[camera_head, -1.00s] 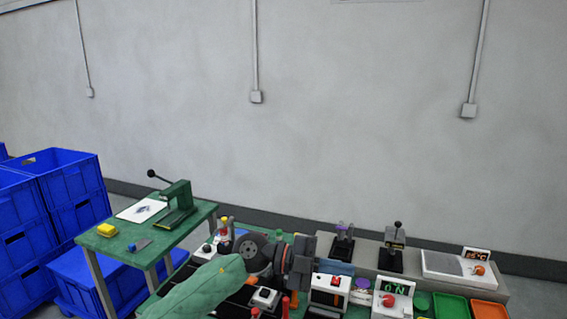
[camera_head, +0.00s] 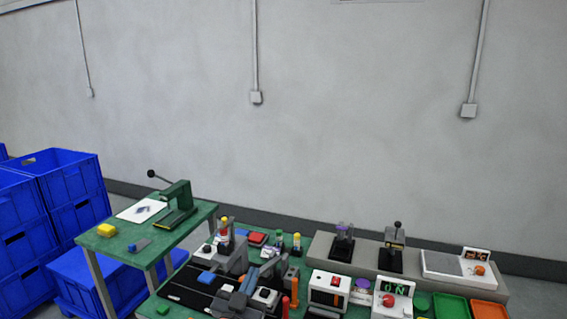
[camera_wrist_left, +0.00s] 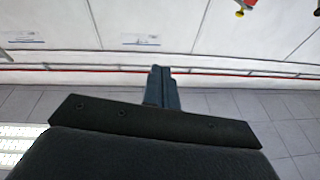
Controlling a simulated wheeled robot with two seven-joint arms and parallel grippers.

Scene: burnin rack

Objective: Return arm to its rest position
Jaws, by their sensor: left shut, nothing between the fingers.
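My left gripper (camera_wrist_left: 161,88) shows in the left wrist view as two dark fingers side by side, closed together with nothing between them. Its dark palm edge fills the lower part of that view. The fingers point toward a pale wall (camera_wrist_left: 60,20) and a grey tiled floor (camera_wrist_left: 215,102), apart from both. In the head view, the green-sleeved arm no longer covers the bench. I cannot clearly separate the gripper from the grey fixtures low in the middle there. My right gripper is not in view.
A green side table (camera_head: 118,243) carries a press (camera_head: 178,207). Blue crates (camera_head: 68,180) stand at left. Green (camera_head: 450,306) and orange trays lie at right.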

